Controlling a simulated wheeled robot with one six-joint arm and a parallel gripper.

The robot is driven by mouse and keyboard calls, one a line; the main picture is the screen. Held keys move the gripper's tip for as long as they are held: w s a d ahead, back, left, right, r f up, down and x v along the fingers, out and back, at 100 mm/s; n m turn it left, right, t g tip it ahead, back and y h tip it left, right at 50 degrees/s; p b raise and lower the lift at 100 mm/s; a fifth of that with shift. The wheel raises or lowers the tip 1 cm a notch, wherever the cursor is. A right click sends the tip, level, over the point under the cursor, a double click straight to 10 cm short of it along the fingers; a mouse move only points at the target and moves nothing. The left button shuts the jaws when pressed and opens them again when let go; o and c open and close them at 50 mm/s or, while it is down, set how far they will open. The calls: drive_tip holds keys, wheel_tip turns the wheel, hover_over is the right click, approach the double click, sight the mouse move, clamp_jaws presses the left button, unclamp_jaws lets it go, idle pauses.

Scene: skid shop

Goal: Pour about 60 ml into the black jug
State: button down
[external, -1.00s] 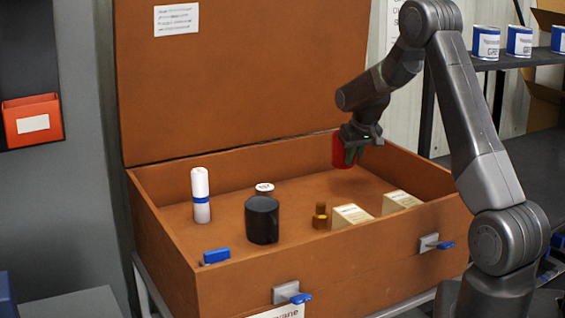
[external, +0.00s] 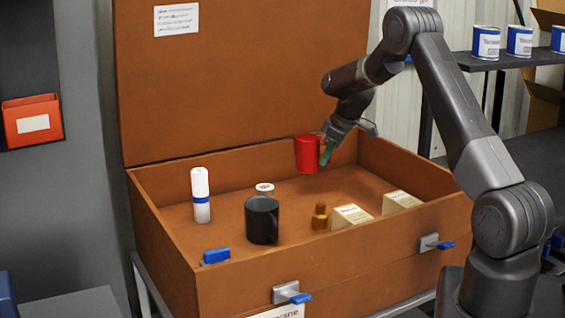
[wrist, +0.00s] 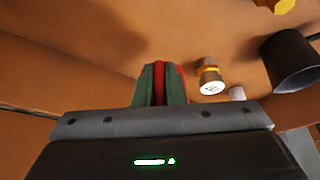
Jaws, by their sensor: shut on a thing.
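The black jug (external: 262,222) stands upright on the floor of the open brown case, left of centre. In the wrist view the black jug (wrist: 294,62) shows at the right edge. My gripper (external: 327,152) is shut on a red cup (external: 306,155) and holds it above the case floor, toward the back and to the right of the jug. In the wrist view a strip of the red cup (wrist: 160,82) shows between my green fingers. The cup looks about upright; its contents are not visible.
The case (external: 165,278) has raised walls and an upright lid behind.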

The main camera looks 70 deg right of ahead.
sight(299, 147)
drive_tip(key=w+a+n+g+y+p, duration=0.1)
drive_tip(key=w+n, duration=0.1)
drive_tip(key=n, duration=0.2)
drive_tip(key=w+a+n+y+p, duration=0.1)
drive_tip(key=w+n+p, duration=0.1)
drive_tip(key=w+n, duration=0.1)
drive_tip(key=w+a+n+g+y+p, duration=0.1)
drive_tip(key=w+n+y, duration=0.1)
drive_tip(key=n, duration=0.4)
drive_tip(key=shift+w+a+g, duration=0.2)
drive_tip(key=shift+w+g, duration=0.1)
drive_tip(key=shift+w, duration=0.05)
drive_tip(key=n, duration=0.1)
drive_tip(key=w+a+n+g+p, duration=0.1)
drive_tip(key=n, duration=0.2)
drive_tip(key=shift+w+a+f+n+g+y+p, duration=0.1)
drive_tip(key=shift+w+a+n+g+y+p, duration=0.2)
drive_tip(key=shift+a+y+p, duration=0.1)
drive_tip(key=shift+a, duration=0.1)
drive_tip(key=a+r+h, duration=0.3)
drive_tip(key=a+h, duration=0.3)
drive_tip(key=h, duration=0.4)
drive_tip(key=shift+w+a+g, duration=0.25)
drive_tip(key=shift+a+g, duration=0.15)
drive_tip(key=shift+a+r+h, duration=0.2)
drive_tip(key=shift+r+h, duration=0.15)
drive_tip(key=shift+h, duration=0.05)
drive_tip(key=shift+a+h, duration=0.2)
drive_tip(key=shift+h, duration=0.2)
